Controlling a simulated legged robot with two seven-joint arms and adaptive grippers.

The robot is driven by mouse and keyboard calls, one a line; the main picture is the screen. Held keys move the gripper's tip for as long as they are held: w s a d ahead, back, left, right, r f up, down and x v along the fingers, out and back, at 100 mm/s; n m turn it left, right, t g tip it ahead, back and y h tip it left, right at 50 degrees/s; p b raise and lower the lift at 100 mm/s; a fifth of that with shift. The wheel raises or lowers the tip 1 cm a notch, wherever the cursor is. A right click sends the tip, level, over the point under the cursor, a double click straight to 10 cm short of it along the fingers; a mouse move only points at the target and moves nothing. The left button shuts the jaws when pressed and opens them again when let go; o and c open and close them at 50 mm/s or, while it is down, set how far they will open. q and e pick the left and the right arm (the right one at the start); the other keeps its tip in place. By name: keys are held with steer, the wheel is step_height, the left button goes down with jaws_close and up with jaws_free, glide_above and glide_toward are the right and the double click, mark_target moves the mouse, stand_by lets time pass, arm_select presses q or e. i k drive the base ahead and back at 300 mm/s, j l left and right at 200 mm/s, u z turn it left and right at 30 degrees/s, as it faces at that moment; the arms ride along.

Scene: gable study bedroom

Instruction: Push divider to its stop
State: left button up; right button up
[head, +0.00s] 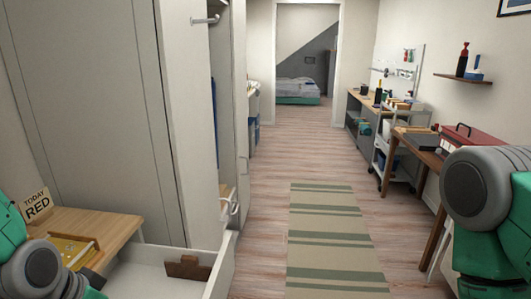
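A brown wooden piece (187,267), which looks like the divider, stands inside an open white drawer (222,272) at the lower left of the head view. It has a notch in its top edge and stands close to the drawer's far wall. The near part of the drawer is cut off by the bottom of the picture. No gripper touches the wooden piece. Parts of my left arm show at the lower left corner and of my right arm at the right edge, but neither gripper is in view.
A wooden top (98,226) beside the drawer bears a "TODAY RED" sign (37,205) and a yellow tray (72,247). A tall white cabinet (95,100) stands behind. A striped rug (333,235) lies on clear floor; desks and a white cart (388,157) line the right.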

mark_target(188, 268)
steer(key=k+l, duration=0.35)
steer(key=l, duration=0.15)
steer(key=k+l, duration=0.4)
